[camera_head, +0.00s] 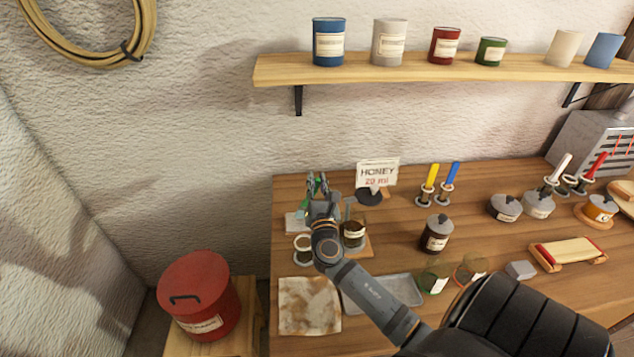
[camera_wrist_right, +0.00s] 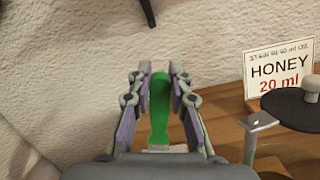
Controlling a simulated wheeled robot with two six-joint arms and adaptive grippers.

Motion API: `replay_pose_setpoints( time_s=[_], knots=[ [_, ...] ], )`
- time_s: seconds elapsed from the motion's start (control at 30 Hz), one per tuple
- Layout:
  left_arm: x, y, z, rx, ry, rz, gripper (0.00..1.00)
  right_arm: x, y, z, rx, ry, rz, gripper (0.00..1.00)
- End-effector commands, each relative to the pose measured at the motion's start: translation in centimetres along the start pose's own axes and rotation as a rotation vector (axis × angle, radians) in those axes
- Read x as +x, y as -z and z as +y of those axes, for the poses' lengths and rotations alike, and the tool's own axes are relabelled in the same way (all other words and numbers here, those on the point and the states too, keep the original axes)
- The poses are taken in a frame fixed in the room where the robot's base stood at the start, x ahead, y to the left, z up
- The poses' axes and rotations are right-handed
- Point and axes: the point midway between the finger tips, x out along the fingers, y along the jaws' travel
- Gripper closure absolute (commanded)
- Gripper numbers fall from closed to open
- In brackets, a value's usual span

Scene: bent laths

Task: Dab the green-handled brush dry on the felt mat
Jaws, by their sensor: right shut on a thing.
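My right gripper (camera_head: 318,188) is over the back left of the workbench. In the right wrist view its fingers (camera_wrist_right: 158,85) stand on both sides of the brush's green handle (camera_wrist_right: 158,112), shut on it. The brush's bristles are hidden, so I cannot tell whether they touch anything. The felt mat (camera_head: 309,305), pale with brown stains, lies flat at the bench's front left corner. The gripper is well behind the mat, apart from it. My left gripper is not in view.
A honey sign (camera_head: 377,173) stands behind a dark lid (camera_head: 369,196), right of the gripper. Jars (camera_head: 354,234) stand close by the wrist. A grey tray (camera_head: 395,290) lies right of the mat. A dark lidded pot (camera_head: 437,233) stands further right. A shelf (camera_head: 430,68) hangs above.

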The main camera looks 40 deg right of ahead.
Motion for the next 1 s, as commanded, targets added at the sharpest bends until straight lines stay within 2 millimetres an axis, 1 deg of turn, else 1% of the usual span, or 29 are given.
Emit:
replay_pose_setpoints(
  time_s=[0.57, 1.0],
  knots=[
    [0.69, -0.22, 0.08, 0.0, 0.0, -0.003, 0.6, -0.13, 0.72, -0.22, 0.0, 0.0, 0.0, 1.0],
    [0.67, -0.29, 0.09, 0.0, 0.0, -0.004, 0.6, -0.14, 0.76, -0.24, 0.0, 0.0, 0.0, 1.0]
  ],
)
